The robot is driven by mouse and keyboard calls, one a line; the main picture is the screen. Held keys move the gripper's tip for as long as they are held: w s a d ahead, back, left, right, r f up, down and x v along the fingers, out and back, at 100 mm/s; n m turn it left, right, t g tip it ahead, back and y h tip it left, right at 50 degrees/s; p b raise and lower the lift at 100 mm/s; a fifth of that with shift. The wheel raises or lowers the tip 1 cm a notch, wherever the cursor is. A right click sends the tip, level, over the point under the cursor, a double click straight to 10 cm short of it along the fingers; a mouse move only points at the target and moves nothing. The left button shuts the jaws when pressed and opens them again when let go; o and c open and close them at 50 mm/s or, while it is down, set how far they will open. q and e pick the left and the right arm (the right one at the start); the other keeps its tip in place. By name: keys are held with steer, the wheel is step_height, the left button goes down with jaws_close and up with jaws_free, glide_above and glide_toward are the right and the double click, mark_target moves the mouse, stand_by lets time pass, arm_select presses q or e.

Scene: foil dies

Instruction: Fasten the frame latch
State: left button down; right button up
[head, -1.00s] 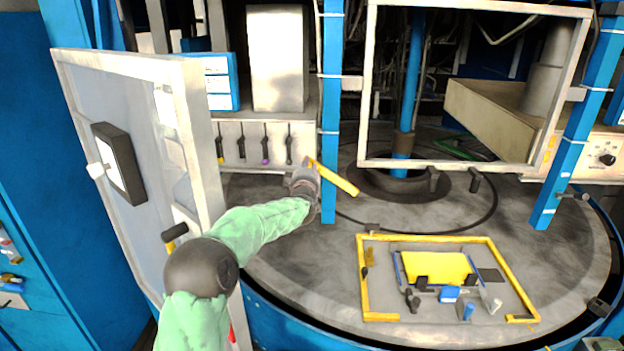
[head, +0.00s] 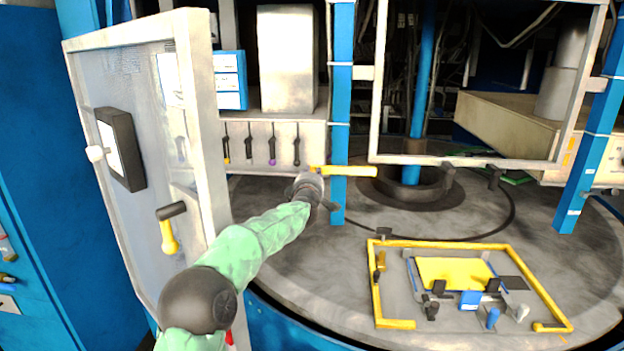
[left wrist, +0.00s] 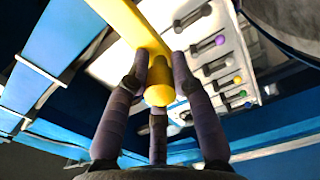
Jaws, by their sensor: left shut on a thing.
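A yellow bar (head: 345,171) lies nearly level in the head view, its right part crossing in front of the blue post (head: 340,110) beside the white square frame (head: 372,120). My left gripper (head: 314,178) is at the bar's left end. In the left wrist view, the fingers of my left gripper (left wrist: 160,72) are closed around the bar's rounded end (left wrist: 160,95), and the bar runs up out of the picture. I cannot tell whether the bar is joined to the post or frame. My right gripper is out of view.
A white-framed door (head: 205,130) with a yellow-gripped handle (head: 168,238) stands open at left. A round grey table (head: 300,250) carries a yellow open-fronted border (head: 378,300) around a yellow plate (head: 455,271) and small parts. Several dark tools (head: 249,145) hang on a white panel.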

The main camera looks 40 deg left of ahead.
arm_select(q)
steer(key=shift+w+d+f, duration=0.1)
steer(key=shift+d+f, duration=0.05)
steer(key=shift+f, duration=0.3)
steer(key=c, duration=1)
jaws_free()
steer(key=shift+c, duration=0.2)
steer(key=shift+r, duration=0.15)
steer(key=shift+r, duration=0.15)
steer(key=v, duration=1.2)
